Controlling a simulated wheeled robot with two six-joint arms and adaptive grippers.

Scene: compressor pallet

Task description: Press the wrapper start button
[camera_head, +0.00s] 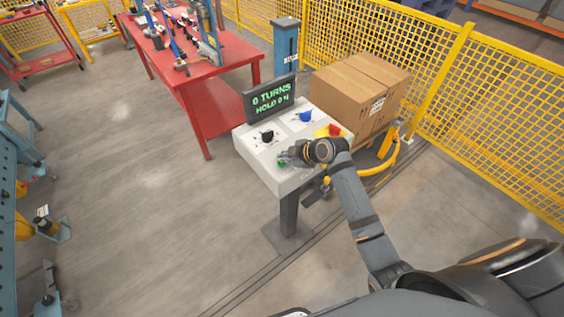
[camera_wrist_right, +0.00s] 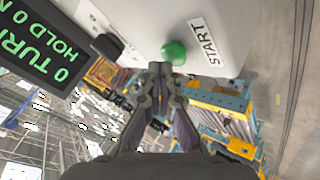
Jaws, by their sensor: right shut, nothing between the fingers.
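The control panel (camera_head: 254,155) is a pale box on a dark post, with a black knob (camera_head: 267,136), a blue knob (camera_head: 306,116) and a red and yellow control. The green start button (camera_wrist_right: 174,52) shows in the right wrist view beside a START label (camera_wrist_right: 207,42). In the head view the green button (camera_head: 282,164) is partly hidden by my right gripper (camera_head: 286,157). My right gripper is shut and empty, its fingertips (camera_wrist_right: 160,68) close to the button; I cannot tell whether they touch it. My left gripper is not in view.
A dark display (camera_head: 270,98) on the panel reads "0 TURNS" and "HOLD 0 N" in green. Cardboard boxes (camera_head: 345,99) stand behind the panel. A red workbench (camera_head: 215,60) is at the back left. Yellow mesh fencing (camera_head: 500,110) closes off the right. The floor left of the panel is clear.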

